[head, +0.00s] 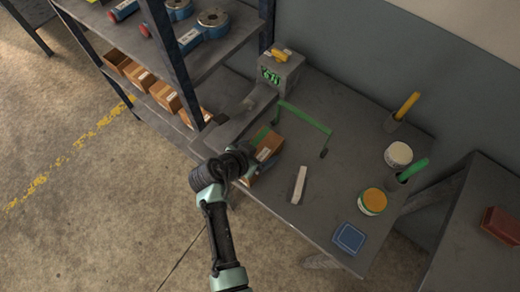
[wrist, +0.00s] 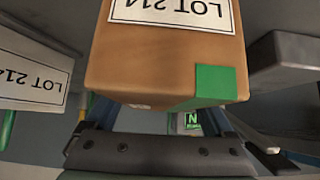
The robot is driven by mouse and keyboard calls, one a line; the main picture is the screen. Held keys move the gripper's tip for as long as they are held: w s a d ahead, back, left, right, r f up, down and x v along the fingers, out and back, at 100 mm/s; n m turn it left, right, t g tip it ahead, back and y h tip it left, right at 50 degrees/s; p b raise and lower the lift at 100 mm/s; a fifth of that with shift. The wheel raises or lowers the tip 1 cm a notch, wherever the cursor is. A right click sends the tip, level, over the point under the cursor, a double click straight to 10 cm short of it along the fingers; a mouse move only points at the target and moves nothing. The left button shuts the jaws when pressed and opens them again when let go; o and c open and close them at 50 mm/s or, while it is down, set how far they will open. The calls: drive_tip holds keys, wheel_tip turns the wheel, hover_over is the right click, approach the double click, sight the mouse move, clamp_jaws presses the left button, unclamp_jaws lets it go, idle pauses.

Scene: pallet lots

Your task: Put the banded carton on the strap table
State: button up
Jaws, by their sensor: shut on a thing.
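The banded carton (head: 268,147) is a small brown box with a green band. In the wrist view the carton (wrist: 165,65) fills the top middle, with a white label reading LOT 214 upside down and a green patch at its lower right corner. My gripper (head: 246,166) is shut on the carton; the fingers are mostly hidden behind it. The carton is at the left front part of the dark grey table (head: 335,190), beside a green bar frame (head: 305,117). I cannot tell whether it touches the tabletop.
A grey device with a green display (head: 280,72) stands at the table's back left. A pale block (head: 299,185), a blue pad (head: 349,238), a yellow-lidded tub (head: 372,201) and a white tub (head: 398,154) are on the table. A shelf rack (head: 165,45) with brown boxes stands left.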

drive_tip(key=shift+f, duration=0.2)
drive_tip(key=o, duration=1.2)
drive_tip(key=shift+o, duration=0.2)
drive_tip(key=shift+r, duration=0.15)
